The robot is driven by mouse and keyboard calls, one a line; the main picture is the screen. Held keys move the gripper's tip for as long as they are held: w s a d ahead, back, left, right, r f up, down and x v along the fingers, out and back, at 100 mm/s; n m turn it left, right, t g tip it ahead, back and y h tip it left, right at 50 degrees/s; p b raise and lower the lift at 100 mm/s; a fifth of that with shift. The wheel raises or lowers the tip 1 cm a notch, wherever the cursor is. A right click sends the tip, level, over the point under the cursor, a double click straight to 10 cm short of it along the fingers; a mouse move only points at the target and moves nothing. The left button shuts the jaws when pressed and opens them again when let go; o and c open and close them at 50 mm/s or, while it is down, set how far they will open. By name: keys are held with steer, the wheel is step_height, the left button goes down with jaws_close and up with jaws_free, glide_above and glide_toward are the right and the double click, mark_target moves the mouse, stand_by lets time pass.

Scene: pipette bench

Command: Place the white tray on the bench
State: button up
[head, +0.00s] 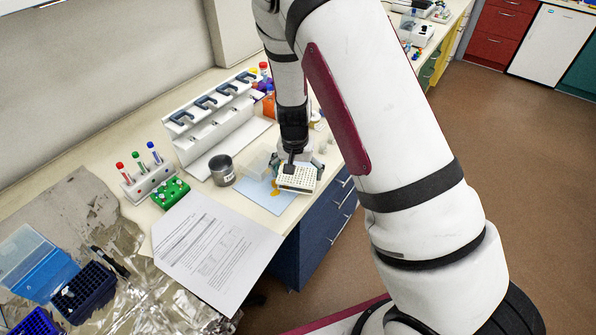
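The white tray (297,181) is a small pale block with rows of holes in its top. It shows at the front edge of the bench, over the right part of a light blue sheet (263,194). My gripper (296,172) points down at the tray, with its dark fingers at the tray's two sides; it appears shut on it. The fingertips are partly hidden, and I cannot tell whether the tray's underside touches the bench (245,205).
A clear box (257,165) and a grey metal cup (222,170) stand left of the tray. A white pipette stand (215,120) is behind. A tube rack (150,182), a green rack (171,193) and printed paper (215,245) lie farther left. Blue drawers (315,235) are below.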

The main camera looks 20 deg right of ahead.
mark_target(296, 180)
steer(key=shift+f, duration=0.1)
steer(key=o, duration=0.9)
steer(key=s+a+r+n+t+y, duration=0.1)
steer(key=s+r, duration=0.3)
steer(key=r, duration=0.5)
steer(key=s+r+n+y, duration=0.1)
steer(key=s+r, duration=0.2)
steer(key=r, duration=0.6)
steer(key=s+a+r+n+t, duration=0.1)
steer(key=s+r, duration=0.3)
steer(key=r, duration=0.6)
steer(key=s+r+n, duration=0.1)
steer(key=s+r, duration=0.1)
steer(key=s, duration=0.3)
steer(key=s+d+r+n+t, duration=0.1)
steer(key=s+r, duration=0.2)
steer(key=s, duration=0.2)
steer(key=s+d+r+n+t+h, duration=0.1)
steer(key=s+r, duration=0.1)
steer(key=s, duration=0.3)
steer(key=shift+r, duration=0.15)
